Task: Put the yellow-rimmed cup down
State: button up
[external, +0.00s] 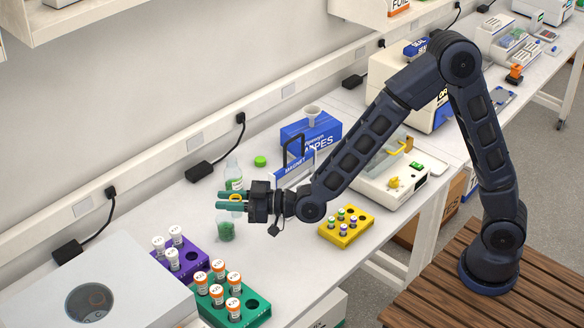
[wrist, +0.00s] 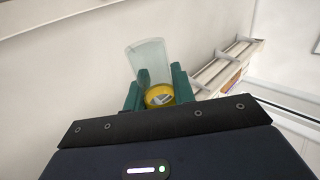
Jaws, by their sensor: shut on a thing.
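My gripper (external: 232,200) reaches level to the left over the bench, its teal fingers shut on the yellow-rimmed cup. In the wrist view the yellow part (wrist: 159,96) sits between the fingertips (wrist: 158,90). A clear tapered shape (wrist: 146,58) extends past it; I cannot tell whether it is the same vessel. A clear cup with green contents (external: 225,231) shows just below the fingers.
A purple rack (external: 187,275), green rack (external: 254,318) and yellow rack (external: 333,236) hold vials. A blue box (external: 327,133) stands behind. Bare bench (external: 285,270) lies between the green and yellow racks.

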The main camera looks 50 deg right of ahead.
jog(key=s+d+f+m+t+h, duration=0.1)
jog(key=s+d+f+m+h, duration=0.1)
jog(key=s+d+f, duration=0.3)
jog(key=s+d+f+m+t+h, duration=0.2)
jog(key=s+d+f+h, duration=0.1)
jog(key=s+f, duration=0.5)
jog(key=shift+s+d+h, duration=0.4)
jog(key=shift+s+d, duration=0.5)
jog(key=shift+s, duration=0.15)
jog(key=shift+f, duration=0.1)
jog(key=shift+f, duration=4.8)
jog(key=shift+f, duration=0.15)
jog(key=o, duration=1)
jog(key=shift+c, duration=0.2)
